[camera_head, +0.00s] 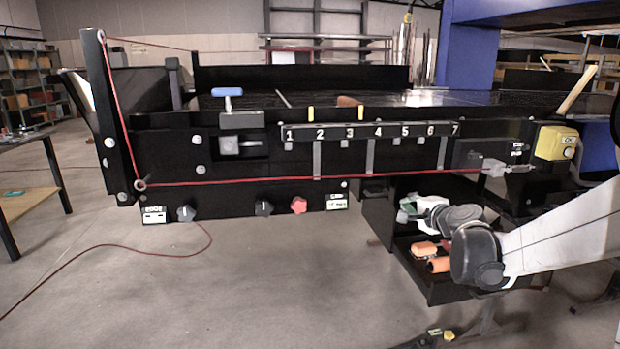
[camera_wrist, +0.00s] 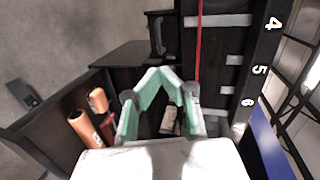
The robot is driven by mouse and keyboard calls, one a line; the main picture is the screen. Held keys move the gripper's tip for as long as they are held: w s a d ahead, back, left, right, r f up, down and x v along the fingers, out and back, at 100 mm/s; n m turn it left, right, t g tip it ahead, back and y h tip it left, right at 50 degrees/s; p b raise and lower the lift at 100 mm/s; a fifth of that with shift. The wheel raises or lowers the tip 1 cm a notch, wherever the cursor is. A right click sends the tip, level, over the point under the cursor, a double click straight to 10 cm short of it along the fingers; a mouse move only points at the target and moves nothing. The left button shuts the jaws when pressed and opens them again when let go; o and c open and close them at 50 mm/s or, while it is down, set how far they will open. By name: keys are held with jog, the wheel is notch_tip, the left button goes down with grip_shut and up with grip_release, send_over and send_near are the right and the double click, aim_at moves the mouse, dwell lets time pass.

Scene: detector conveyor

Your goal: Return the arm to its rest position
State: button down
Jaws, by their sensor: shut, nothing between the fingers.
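My gripper (camera_head: 407,208) shows green fingers at the end of my white and grey arm, low at the right in the head view. In the wrist view its green fingers (camera_wrist: 157,75) meet at their tips in a peaked arch, shut and empty. The gripper is above an open black bin (camera_head: 432,290) below the conveyor. A pale object (camera_wrist: 170,120) shows through the gap behind the fingers, apparently down in the bin.
The bin holds orange cylinders (camera_head: 439,265), also seen in the wrist view (camera_wrist: 83,128). The black conveyor frame (camera_head: 240,150) has a red cord (camera_head: 300,182) along its front and a numbered strip (camera_head: 370,131). A yellow switch box (camera_head: 555,143) is at right. Floor left of the bin is open.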

jog(key=s+a+r+n+g+p, duration=0.1)
jog(key=s+a+r+n+g, duration=0.1)
jog(key=s+a+n, duration=0.35)
jog(key=s+a+r+n+g+p, duration=0.1)
jog(key=s+a+r+n+g, duration=0.15)
jog(key=s+a, duration=0.6)
jog(key=s+f+n+g+h+p, duration=0.1)
jog(key=s+f+n, duration=0.1)
jog(key=s, duration=1.1)
jog(key=s+d+f+n+g+h+p, duration=0.1)
jog(key=s+n, duration=0.4)
jog(key=s, duration=0.7)
jog(key=shift+s+f+n+g+p, duration=0.3)
jog(key=shift+s+f+g+p, duration=0.15)
jog(key=shift+g+p, duration=0.3)
jog(key=shift+w+d, duration=0.1)
